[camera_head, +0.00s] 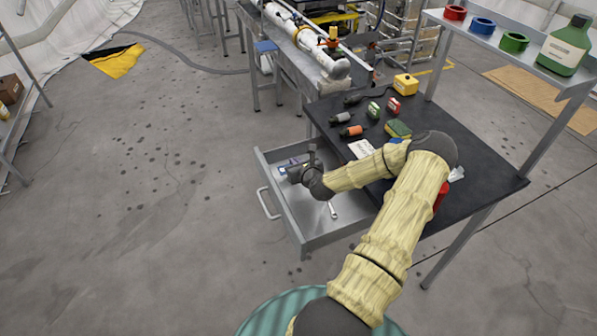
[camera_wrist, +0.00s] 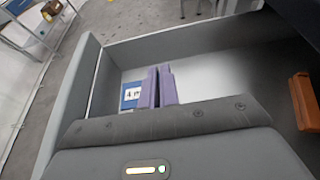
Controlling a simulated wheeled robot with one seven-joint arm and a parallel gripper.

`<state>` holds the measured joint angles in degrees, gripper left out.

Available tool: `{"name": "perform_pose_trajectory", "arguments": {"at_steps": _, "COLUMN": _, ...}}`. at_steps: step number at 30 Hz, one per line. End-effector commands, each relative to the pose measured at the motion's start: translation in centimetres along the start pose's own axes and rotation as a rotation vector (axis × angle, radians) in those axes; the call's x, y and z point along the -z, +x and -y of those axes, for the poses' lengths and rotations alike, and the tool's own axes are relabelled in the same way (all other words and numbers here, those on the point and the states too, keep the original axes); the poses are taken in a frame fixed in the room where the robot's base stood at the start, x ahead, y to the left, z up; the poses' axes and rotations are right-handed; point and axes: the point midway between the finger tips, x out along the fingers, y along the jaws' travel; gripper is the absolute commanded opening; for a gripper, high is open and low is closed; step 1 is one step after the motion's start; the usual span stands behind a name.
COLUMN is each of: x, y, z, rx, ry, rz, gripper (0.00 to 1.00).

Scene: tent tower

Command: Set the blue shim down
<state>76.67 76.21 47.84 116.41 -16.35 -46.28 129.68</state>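A blue piece with a white label reading "4" and more (camera_wrist: 131,96) shows in the wrist view, just left of my fingers, inside the open grey drawer (camera_wrist: 88,75). It looks flat, label up; I cannot tell whether it rests on the drawer floor. My gripper (camera_wrist: 159,87) has two purple fingers close together, pointing into the drawer. Whether anything thin is between them cannot be made out. In the head view my gripper (camera_head: 293,165) is inside the drawer's far left part, with a bit of blue (camera_head: 282,170) beside it.
A wrench (camera_head: 332,210) lies in the drawer, whose handle (camera_head: 266,203) faces left. The black benchtop (camera_head: 480,180) holds small bottles, boxes and a sponge (camera_head: 398,129). A shelf above carries coloured rings and a green bottle (camera_head: 565,45). An orange-brown block (camera_wrist: 303,100) shows at the wrist view's right edge.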

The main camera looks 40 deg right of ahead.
Motion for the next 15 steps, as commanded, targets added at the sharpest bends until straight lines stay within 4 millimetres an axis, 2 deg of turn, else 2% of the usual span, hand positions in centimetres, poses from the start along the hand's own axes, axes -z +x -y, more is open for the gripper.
{"name": "perform_pose_trajectory", "arguments": {"at_steps": 9, "x": 0.2, "y": 0.1, "z": 0.0, "rx": 0.000, "ry": -0.001, "rz": 0.000, "gripper": 0.00}}
{"name": "perform_pose_trajectory", "arguments": {"at_steps": 15, "x": 2.6, "y": 1.1, "z": -0.2, "rx": -0.002, "ry": 0.000, "rz": -0.002, "gripper": 0.00}}
